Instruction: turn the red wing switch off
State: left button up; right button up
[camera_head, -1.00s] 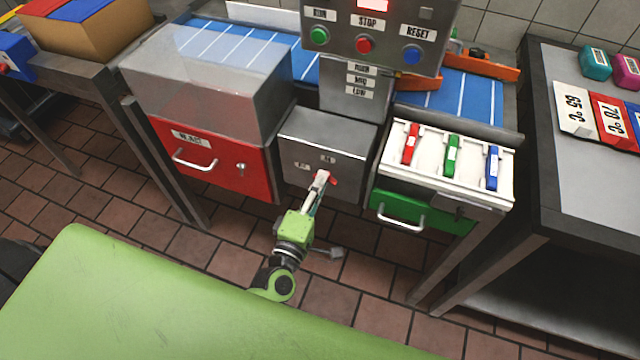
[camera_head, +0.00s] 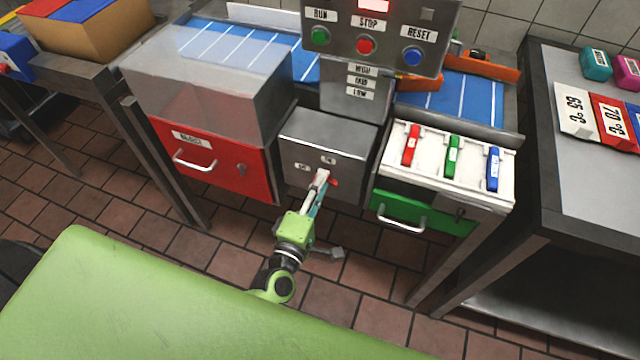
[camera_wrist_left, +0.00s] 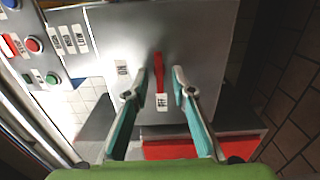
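The red wing switch (camera_wrist_left: 158,72) is on the front of a grey metal box (camera_head: 345,142). In the left wrist view it stands upright in the picture, its lower end just above one small label (camera_wrist_left: 161,102); another label (camera_wrist_left: 122,69) is to its left. In the head view only a bit of the red switch (camera_head: 333,182) shows beside the fingers. My left gripper (camera_wrist_left: 160,82) is open, its teal-padded fingers on either side of the switch with visible gaps. It also shows in the head view (camera_head: 320,181), in front of the box. My right gripper is not in view.
A red drawer (camera_head: 222,160) with a handle is left of the box. A green drawer (camera_head: 432,212) under a white tray (camera_head: 428,172) of coloured switches is at right. A panel (camera_head: 390,48) with buttons stands above. Tiled floor is clear in front.

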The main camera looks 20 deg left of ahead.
pick_arm(q)
jog(key=s, duration=1.2)
jog(key=shift+a, duration=0.2)
